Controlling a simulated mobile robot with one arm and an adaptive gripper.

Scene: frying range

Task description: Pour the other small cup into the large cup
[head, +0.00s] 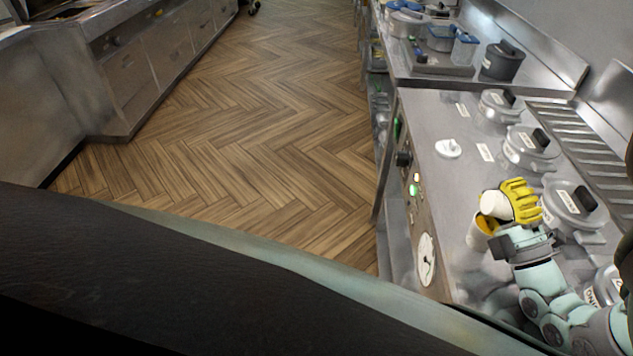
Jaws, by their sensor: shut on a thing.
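My gripper (500,212) is at the right, above the steel range top, with its yellow fingers shut on a small white cup (494,204). The cup looks tilted, its end facing left. Just below and to the left is a larger pale cup (477,236), standing on the range top and partly hidden by the small cup and the gripper. A yellow patch shows between the two cups; I cannot tell whether it is a finger or the large cup's inside. Whether the cups touch, and what they hold, cannot be seen.
Lidded fryer pots (528,143) with black handles line the right side. A tray (437,62) with containers and a dark pot (502,62) stand behind. The wooden floor (240,130) is clear.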

